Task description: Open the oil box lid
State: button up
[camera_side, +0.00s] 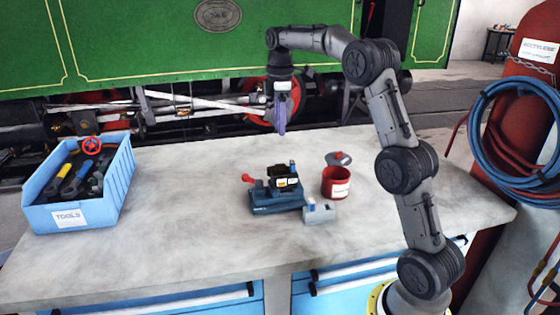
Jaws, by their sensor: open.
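A small black box (284,178) with a pale label sits in a blue vice (275,201) near the middle of the bench; it looks like the oil box. A small blue piece (293,166) stands up at its top edge. I cannot make out clearly where its lid is or how it sits. My gripper (281,128) points down, open and empty, in the air above the far part of the bench. It is apart from the box, higher in the picture.
A red tin (336,184) stands right of the vice, with a grey and red item (339,158) at its top. A small grey block (319,213) lies in front. A blue tool crate (85,212) is at left; hoses (520,130) hang at right. The front left bench is clear.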

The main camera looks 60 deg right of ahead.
aim_at(280, 164)
notch_tip(280, 164, down, 12)
jog(key=shift+f, duration=0.1)
dwell(0.5)
grip_shut()
dwell(1.2)
